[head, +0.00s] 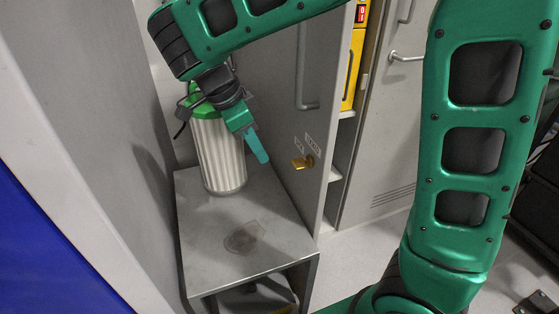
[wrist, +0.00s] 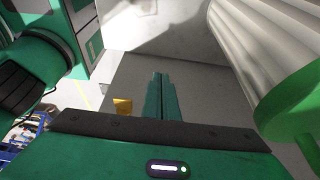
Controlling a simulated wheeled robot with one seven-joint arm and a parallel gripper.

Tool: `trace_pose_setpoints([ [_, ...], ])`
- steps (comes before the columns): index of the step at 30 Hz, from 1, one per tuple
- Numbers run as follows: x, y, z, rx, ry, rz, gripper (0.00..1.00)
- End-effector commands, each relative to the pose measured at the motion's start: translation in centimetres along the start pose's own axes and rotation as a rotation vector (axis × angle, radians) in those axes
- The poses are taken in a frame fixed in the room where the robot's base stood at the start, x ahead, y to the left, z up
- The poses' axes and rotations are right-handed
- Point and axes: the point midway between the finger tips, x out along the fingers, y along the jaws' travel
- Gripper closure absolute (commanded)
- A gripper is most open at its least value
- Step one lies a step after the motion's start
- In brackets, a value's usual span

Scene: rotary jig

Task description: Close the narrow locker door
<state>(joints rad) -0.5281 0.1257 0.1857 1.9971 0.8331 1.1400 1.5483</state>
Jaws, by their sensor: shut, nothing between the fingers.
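The narrow locker door (head: 285,115) is a tall grey panel that stands open. It has a long grey bar handle (head: 308,75) and a brass latch (head: 303,163) low on its face. The brass latch also shows in the wrist view (wrist: 122,106), left of my fingers. My gripper (head: 257,150) is shut and empty, with its teal fingers pointing down, to the left of the latch. It also shows in the wrist view (wrist: 160,80). I cannot tell whether the fingertips touch the door.
A ribbed pale canister (head: 218,155) with a green top stands on a grey metal stand (head: 215,240), close to my gripper. Right of the door edge are shelves and a yellow case (head: 353,65). Another grey door (head: 385,130) stands further right. A grey wall is at left.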

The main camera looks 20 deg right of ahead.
Motion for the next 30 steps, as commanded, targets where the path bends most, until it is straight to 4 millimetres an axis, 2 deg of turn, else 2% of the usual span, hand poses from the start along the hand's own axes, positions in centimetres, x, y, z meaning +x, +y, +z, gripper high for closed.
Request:
trace_pose_setpoints([
  [5, 1.5, 0.0, -0.2, 0.004, 0.003, 0.003, 1.0],
  [20, 10.5, 0.1, -0.6, 0.009, 0.002, 0.007, 1.0],
  [24, 11.0, 0.0, -2.6, 0.011, 0.0, 0.004, 1.0],
  [30, 11.5, 0.0, -4.0, 0.009, -0.001, 0.002, 1.0],
])
